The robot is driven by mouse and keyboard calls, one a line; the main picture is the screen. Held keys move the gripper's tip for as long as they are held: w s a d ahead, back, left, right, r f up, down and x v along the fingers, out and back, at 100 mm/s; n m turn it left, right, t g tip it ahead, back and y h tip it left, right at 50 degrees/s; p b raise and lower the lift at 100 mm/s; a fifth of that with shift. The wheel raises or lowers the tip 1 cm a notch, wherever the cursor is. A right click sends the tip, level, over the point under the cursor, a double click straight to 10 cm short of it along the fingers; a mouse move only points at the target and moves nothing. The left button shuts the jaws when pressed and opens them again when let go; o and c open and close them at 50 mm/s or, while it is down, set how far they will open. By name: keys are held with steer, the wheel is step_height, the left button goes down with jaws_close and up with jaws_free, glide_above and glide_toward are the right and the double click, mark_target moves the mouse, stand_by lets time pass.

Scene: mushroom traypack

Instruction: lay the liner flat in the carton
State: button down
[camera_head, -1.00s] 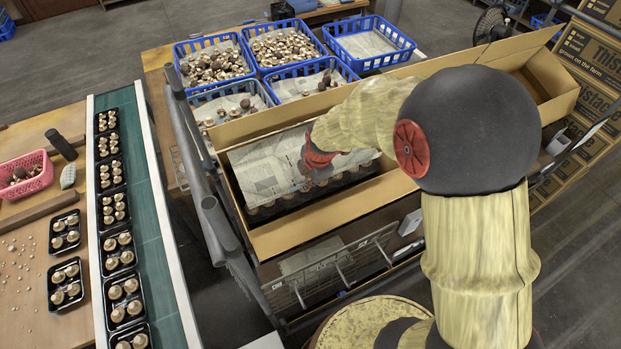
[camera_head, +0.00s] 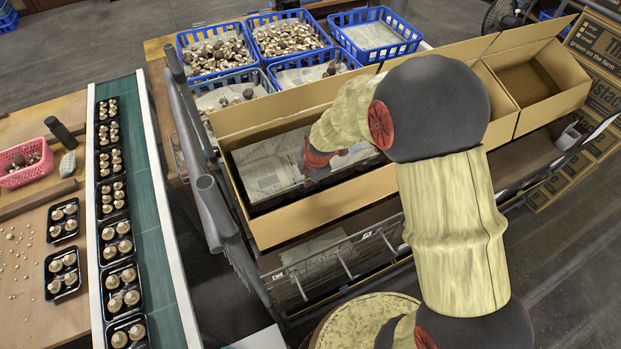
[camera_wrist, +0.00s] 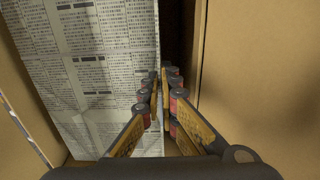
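The liner (camera_head: 268,166) is a printed newspaper-like sheet inside the long cardboard carton (camera_head: 325,208). It covers most of the carton's inside, with a dark strip left along the near wall. In the wrist view the liner (camera_wrist: 105,65) spans the left and middle, and its straight edge runs beside a dark gap. My gripper (camera_wrist: 162,78) has its fingers close together at that edge, with the sheet's edge between them. In the head view my gripper (camera_head: 315,172) is low inside the carton, near the liner's middle. The fingertips' exact contact is partly hidden.
Blue crates (camera_head: 215,50) with mushrooms and paper stand behind the carton. An open carton (camera_head: 528,80) stands at the right. Grey rails (camera_head: 228,225) border the carton on the left. A green conveyor (camera_head: 153,215) with black mushroom trays runs further left.

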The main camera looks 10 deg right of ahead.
mark_target(307, 189)
steer(key=shift+b+x, duration=1.35)
steer(key=shift+x, duration=0.75)
steer(key=shift+f+b, duration=0.45)
steer(key=shift+b, duration=0.05)
steer(key=c, duration=2)
jaws_free()
steer(key=shift+o, duration=0.2)
steer(key=shift+r, duration=0.15)
steer(key=v, duration=1.1)
steer(key=shift+s+r, duration=0.15)
steer(key=shift+r, duration=0.25)
